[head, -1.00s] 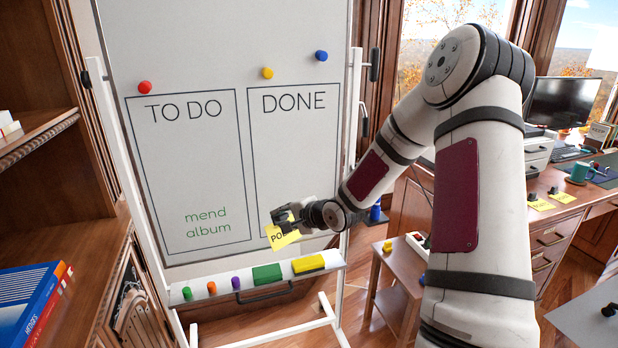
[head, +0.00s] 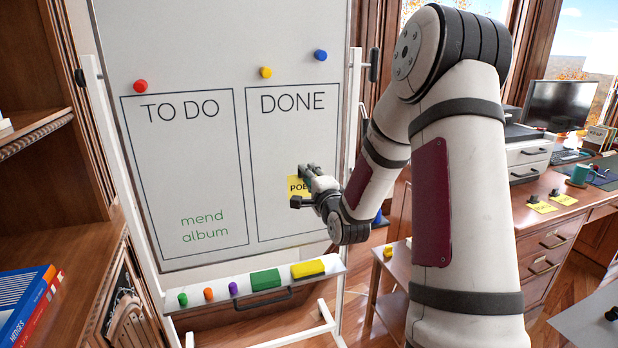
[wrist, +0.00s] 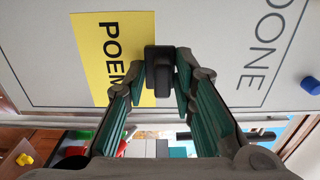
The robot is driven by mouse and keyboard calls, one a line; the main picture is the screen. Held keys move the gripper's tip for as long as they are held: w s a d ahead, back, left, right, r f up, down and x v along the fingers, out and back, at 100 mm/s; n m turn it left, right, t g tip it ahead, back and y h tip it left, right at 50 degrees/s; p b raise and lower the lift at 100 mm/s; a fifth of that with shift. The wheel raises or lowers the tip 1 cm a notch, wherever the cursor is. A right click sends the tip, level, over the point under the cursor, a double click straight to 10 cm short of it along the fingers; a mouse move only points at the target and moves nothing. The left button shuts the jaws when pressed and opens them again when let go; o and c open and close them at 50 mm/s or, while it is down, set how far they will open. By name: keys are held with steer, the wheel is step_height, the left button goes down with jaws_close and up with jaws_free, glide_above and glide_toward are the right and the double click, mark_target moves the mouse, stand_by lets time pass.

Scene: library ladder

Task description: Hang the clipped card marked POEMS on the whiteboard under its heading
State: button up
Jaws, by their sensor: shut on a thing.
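The yellow POEMS card (head: 295,187) is in front of the whiteboard (head: 200,60), inside the lower part of the DONE box (head: 291,110). My gripper (head: 306,186) is shut on the clip. I cannot tell whether the card or clip touches the board. The TO DO box (head: 190,150) to the left holds green writing, "mend album".
Red (head: 140,86), yellow (head: 266,72) and blue (head: 320,55) magnets sit above the boxes. The board's tray (head: 215,303) holds markers and erasers. A bookcase (head: 55,180) stands left. The desk (head: 575,205) at right bears more yellow clipped cards (head: 541,206).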

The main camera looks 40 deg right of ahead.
mark_target(296, 160)
steer(key=shift+b+x, duration=1)
steer(key=shift+x, duration=2.75)
steer(key=shift+w+d, duration=0.1)
steer(key=shift+w, duration=0.4)
steer(key=o, duration=1.1)
steer(key=shift+c, duration=0.2)
steer(key=shift+s, duration=0.1)
